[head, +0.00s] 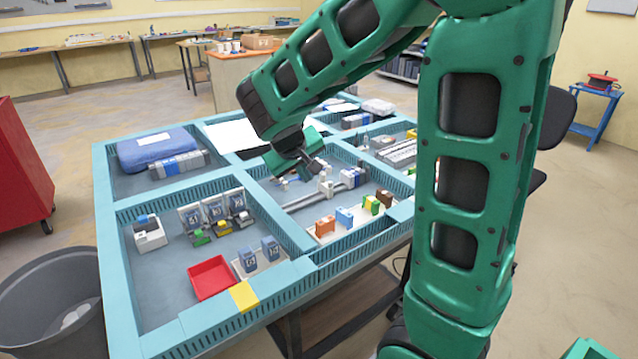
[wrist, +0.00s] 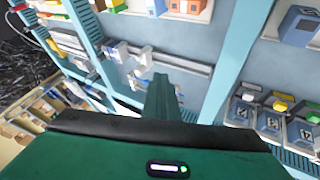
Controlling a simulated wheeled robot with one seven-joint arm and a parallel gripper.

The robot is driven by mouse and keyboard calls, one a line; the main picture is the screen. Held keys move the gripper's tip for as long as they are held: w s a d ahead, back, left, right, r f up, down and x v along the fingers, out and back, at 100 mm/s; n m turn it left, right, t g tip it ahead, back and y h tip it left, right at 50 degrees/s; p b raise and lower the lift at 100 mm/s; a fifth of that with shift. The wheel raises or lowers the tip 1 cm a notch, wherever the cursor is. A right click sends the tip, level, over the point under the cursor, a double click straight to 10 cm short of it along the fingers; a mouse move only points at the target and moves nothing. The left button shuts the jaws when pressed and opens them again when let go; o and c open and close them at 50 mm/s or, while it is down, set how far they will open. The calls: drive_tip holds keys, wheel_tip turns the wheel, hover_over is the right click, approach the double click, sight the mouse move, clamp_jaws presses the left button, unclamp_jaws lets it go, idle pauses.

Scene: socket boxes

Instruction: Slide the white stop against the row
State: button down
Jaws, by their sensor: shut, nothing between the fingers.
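My gripper (head: 316,170) reaches down over the middle compartment of the teal-framed table. In the wrist view its fingers (wrist: 162,92) are together with nothing between them. A grey rail (head: 300,202) runs across this compartment, with small white parts (head: 326,186) standing on it beside and below the gripper. Grey and white pieces (head: 352,178) sit toward the rail's right end. In the wrist view white pieces (wrist: 124,53) stand on the rail left of the fingers. I cannot tell clearly which white piece is the stop, or whether the fingers touch it.
Orange, blue, green-yellow and brown blocks (head: 345,216) stand on a white strip in front of the rail. A red tray (head: 210,277) and blue-grey socket units (head: 270,248) lie in the front-left compartment. Teal divider walls (head: 275,215) bound the compartment.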

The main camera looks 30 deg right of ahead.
approach(325, 188)
drive_tip(key=f, duration=0.1)
drive_tip(key=w+a+f, duration=0.1)
drive_tip(key=f, duration=0.2)
drive_tip(key=shift+w+a, duration=0.3)
drive_tip(key=shift+w, duration=0.05)
drive_tip(key=shift+d+r, duration=0.1)
drive_tip(key=shift+d, duration=1.8)
drive_tip(key=shift+w, duration=0.1)
